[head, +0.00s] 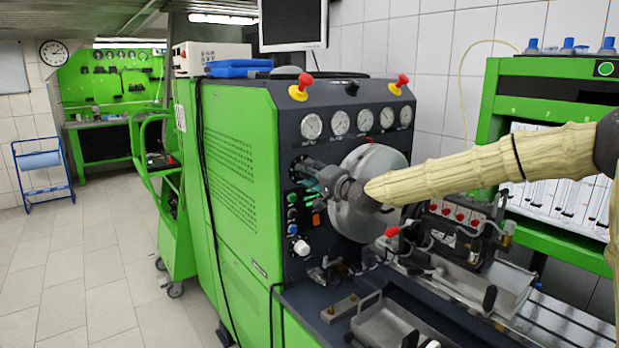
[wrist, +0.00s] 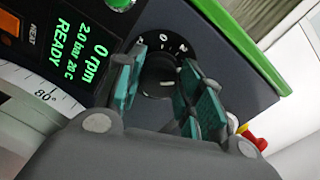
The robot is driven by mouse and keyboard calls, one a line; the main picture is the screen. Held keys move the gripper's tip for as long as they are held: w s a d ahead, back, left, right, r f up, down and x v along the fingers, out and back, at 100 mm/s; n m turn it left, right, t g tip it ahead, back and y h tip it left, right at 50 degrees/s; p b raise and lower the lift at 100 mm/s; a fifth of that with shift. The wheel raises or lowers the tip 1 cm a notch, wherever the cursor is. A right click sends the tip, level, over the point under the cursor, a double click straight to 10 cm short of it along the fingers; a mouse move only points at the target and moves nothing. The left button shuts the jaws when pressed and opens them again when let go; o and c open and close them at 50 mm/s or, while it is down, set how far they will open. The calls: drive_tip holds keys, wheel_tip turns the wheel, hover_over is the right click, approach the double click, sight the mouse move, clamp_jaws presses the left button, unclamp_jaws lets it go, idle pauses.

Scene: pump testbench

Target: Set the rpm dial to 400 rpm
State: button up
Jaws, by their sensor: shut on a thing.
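The rpm dial (wrist: 158,82) is a round black knob with a white mark, set in a dark panel. White scale markings curve around its upper side, partly hidden by the fingers. My gripper (wrist: 157,85) has its teal finger pads on both sides of the knob and is shut on it. The display (wrist: 82,55) left of the dial reads 0 rpm, 2.0 bar, 20 C and READY in green. In the head view my gripper (head: 310,184) is at the dark front panel of the green testbench (head: 235,160), and the dial is hidden behind it.
A large grey disc (head: 350,215) sits right beside my gripper, below several gauges (head: 340,122). Red-and-yellow stop buttons (head: 300,87) stand on top. A white knob (head: 301,247) and small buttons lie below the gripper. The floor (head: 100,270) at left is clear.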

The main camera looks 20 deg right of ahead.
drive_tip(key=shift+d, duration=0.1)
idle(0.3)
drive_tip(key=o, duration=1)
drive_tip(key=shift+d, duration=0.1)
drive_tip(key=shift+s, duration=0.1)
drive_tip(key=v, duration=1.1)
drive_tip(key=shift+s+d, duration=0.15)
drive_tip(key=shift+s, duration=0.2)
